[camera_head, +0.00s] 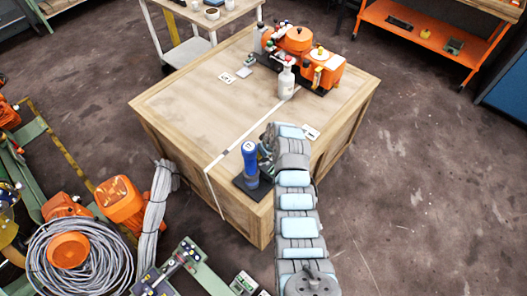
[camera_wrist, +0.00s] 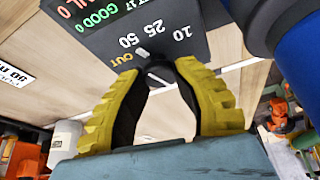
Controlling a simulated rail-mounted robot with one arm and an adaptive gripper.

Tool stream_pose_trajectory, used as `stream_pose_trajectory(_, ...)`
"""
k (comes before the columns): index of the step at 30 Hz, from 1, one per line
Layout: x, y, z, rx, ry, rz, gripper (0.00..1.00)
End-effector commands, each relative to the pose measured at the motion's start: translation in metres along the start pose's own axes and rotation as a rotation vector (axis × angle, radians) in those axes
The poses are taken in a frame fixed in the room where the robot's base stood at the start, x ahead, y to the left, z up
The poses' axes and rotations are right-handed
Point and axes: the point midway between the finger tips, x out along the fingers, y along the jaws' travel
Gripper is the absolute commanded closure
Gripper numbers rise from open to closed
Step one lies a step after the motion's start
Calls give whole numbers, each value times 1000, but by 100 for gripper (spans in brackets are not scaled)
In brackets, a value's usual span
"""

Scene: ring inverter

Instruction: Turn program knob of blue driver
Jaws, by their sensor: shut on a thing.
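The blue driver (camera_head: 249,160) stands upright on a dark base plate (camera_head: 251,188) at the near corner of the wooden crate table. Part of its blue body (camera_wrist: 302,50) fills the upper right of the wrist view. A dark panel (camera_wrist: 115,35) printed with "GOOD" and the numbers 10, 25, 50 shows at the top there. My gripper (camera_wrist: 158,66) has its yellow fingertips closed at the panel's lower edge, on the small dark program knob (camera_wrist: 143,55) with a white mark. The fingertips hide most of the knob. In the head view my arm hides the grip.
The wooden crate table (camera_head: 190,100) carries a white bottle (camera_head: 286,82) and an orange machine (camera_head: 325,70) toward its back right. A pale strip (camera_head: 232,146) runs across the top. The table's left half is mostly bare. Orange equipment and coiled cable (camera_head: 80,262) crowd the lower left.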

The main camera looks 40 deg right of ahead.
Motion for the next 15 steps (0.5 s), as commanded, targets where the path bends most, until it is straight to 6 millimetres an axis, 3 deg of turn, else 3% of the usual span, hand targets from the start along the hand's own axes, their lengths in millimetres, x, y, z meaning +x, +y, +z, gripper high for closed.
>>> stream_pose_trajectory(7, 3, -2, 2, -1, -4, -3, 100)
stream_pose_trajectory(8, 3, -2, 2, -1, -4, -3, 68)
stream_pose_trajectory(11, 3, -2, 2, -1, -3, -2, 40)
stream_pose_trajectory(15, 2, -1, 1, -1, -2, -2, 38)
